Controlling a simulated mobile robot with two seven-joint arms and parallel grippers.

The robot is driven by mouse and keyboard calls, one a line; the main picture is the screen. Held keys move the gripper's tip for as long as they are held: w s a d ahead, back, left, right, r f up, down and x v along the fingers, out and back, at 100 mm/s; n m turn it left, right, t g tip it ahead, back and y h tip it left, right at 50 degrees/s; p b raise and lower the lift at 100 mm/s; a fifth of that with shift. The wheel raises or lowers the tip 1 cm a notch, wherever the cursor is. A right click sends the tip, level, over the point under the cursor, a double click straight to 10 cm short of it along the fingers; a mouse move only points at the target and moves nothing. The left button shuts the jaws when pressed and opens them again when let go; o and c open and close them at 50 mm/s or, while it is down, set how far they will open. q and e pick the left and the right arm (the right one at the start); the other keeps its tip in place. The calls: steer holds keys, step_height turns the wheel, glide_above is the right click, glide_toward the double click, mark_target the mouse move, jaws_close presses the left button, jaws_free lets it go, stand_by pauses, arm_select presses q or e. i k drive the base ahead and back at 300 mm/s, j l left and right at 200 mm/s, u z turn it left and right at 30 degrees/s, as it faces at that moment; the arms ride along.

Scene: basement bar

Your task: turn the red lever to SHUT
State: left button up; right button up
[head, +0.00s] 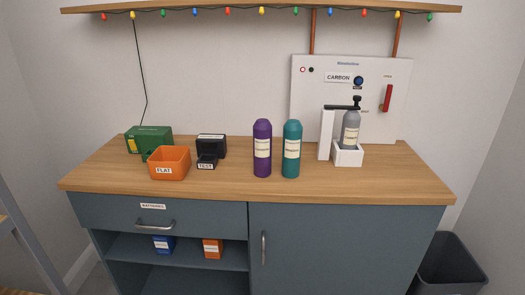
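The red lever (387,98) is on the white wall panel (310,100) at the back right of the counter. It stands close to upright. A small label sits just above it and another to its lower left, partly hidden by the grey bottle; both are too small to read surely. Neither of my grippers is in view.
In front of the panel, a grey bottle (351,130) stands in a white holder (348,158). Purple (262,150) and teal (291,150) bottles stand mid-counter. An orange bin (169,165), green box (150,138) and black charger (211,147) are left. The counter's right end is clear.

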mark_target(384, 107)
steer(key=i+l+z, duration=0.1)
steer(key=l+z, duration=0.15)
steer(key=i+l+z, duration=0.25)
steer(key=l, duration=0.15)
steer(key=i+l+u, duration=0.25)
steer(key=i+l, duration=0.15)
steer(key=l, duration=0.3)
steer(key=i+l+u, duration=0.1)
steer(key=l, duration=0.25)
steer(key=i+l+u, duration=0.15)
steer(key=i+l, duration=0.1)
steer(key=l, duration=0.1)
